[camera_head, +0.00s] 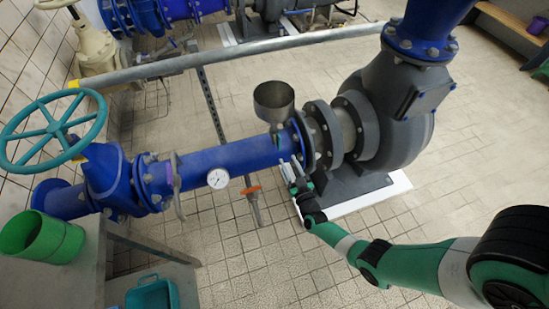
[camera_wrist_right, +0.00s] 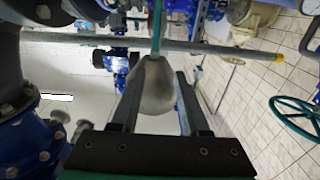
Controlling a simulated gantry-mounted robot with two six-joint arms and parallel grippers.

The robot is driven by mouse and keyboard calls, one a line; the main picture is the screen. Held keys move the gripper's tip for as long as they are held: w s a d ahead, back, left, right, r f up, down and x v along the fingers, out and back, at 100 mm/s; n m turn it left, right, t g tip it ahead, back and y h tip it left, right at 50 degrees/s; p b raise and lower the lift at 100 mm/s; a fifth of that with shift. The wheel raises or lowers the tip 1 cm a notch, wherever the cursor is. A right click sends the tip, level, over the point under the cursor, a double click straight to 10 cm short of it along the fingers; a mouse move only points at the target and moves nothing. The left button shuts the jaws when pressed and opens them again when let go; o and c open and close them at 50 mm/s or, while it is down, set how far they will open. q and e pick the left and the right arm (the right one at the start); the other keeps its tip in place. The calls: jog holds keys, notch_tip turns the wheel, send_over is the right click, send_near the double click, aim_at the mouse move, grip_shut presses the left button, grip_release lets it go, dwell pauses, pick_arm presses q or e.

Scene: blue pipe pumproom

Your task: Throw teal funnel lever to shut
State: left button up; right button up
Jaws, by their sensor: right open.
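The grey metal funnel (camera_head: 274,104) stands on top of the blue pipe (camera_head: 215,165), left of the dark pump flange. Its teal lever (camera_wrist_right: 157,28) shows in the right wrist view as a narrow upright bar at the top, meeting the funnel (camera_wrist_right: 156,88). In the head view the lever is too small to make out clearly. My right gripper (camera_head: 290,170) is beside the pipe, just below and right of the funnel. Its fingers (camera_wrist_right: 158,105) are open, with the funnel seen between and beyond them. Contact with the lever is not visible. My left gripper is out of view.
A grey pump (camera_head: 405,95) stands right of the funnel. A pressure gauge (camera_head: 218,178) and an orange-handled valve (camera_head: 246,190) sit on the pipe. A teal handwheel (camera_head: 50,130) is at left. A grey rail (camera_head: 230,53) crosses behind.

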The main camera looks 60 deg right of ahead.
aim_at(280, 141)
jog(key=w+d+f+b, duration=0.1)
jog(key=w+d+b, duration=0.3)
jog(key=w+d, duration=0.1)
jog(key=w+d+f+b, duration=0.1)
jog(key=w+d+b, duration=0.1)
jog(key=d, duration=0.1)
jog(key=shift+w+f, duration=0.25)
jog(key=shift+f, duration=0.05)
jog(key=shift+w+d+r, duration=0.15)
jog(key=shift+w+d, duration=0.05)
jog(key=shift+w, duration=0.05)
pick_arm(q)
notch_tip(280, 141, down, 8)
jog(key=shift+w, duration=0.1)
pick_arm(e)
grip_shut()
